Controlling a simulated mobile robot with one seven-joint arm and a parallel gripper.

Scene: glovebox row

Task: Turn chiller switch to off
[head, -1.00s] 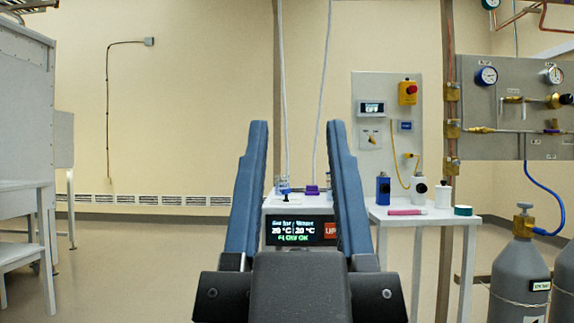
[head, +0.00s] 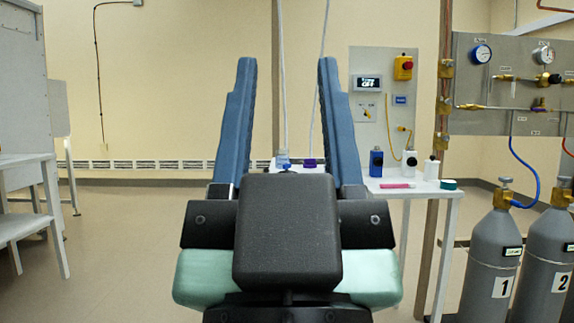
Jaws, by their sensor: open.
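My gripper (head: 287,64) is open and empty, with its two blue fingers pointing up and away. The chiller, a white box, stands behind it, and only a strip of its top (head: 318,170) shows between the fingers. My gripper's body hides the chiller's front and display. I cannot make out the chiller's switch. A blue-capped fitting (head: 283,158) and a purple one (head: 309,163), with pale hoses rising above, show at the chiller's top.
A white side table (head: 425,191) right of the chiller holds a blue bottle (head: 376,163), white bottles and a pink item. A wall panel (head: 376,62) carries a red stop button (head: 406,62) and a display (head: 367,83) reading OFF. Gas cylinders (head: 494,250) stand right.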

